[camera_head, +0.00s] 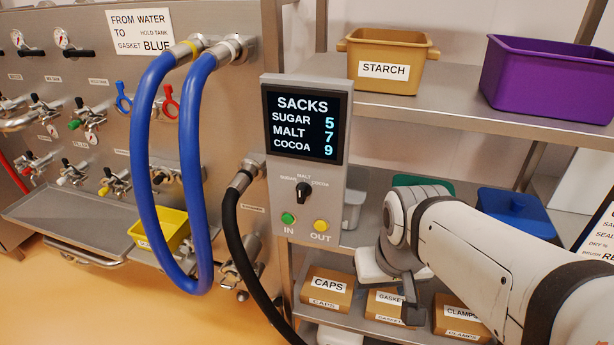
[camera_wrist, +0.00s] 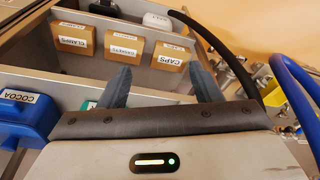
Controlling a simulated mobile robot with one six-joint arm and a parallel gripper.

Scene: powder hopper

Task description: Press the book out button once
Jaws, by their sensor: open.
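The grey control box (camera_head: 268,180) stands upright in the middle of the head view. Its black screen (camera_head: 306,124) reads SACKS, SUGAR 5, MALT 7, COCOA 9. Below is a black selector knob (camera_head: 303,191) with labels around it; its exact setting is hard to tell. At the bottom are a green IN button (camera_head: 288,218) and the yellow OUT button (camera_head: 320,226). My gripper (camera_head: 392,300) is right of and below the buttons, apart from them, by the lower shelf. In the wrist view its two dark fingers (camera_wrist: 160,68) are spread and empty; the buttons do not show there.
Shelves hold CAPS (camera_head: 326,290), GASKETS (camera_head: 385,305) and CLAMPS (camera_head: 461,318) boxes, a STARCH bin (camera_head: 388,62), a purple bin (camera_head: 548,80) and a blue bin (camera_head: 515,212). A black hose (camera_head: 230,225) and blue hose (camera_head: 143,150) hang left of the control box.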

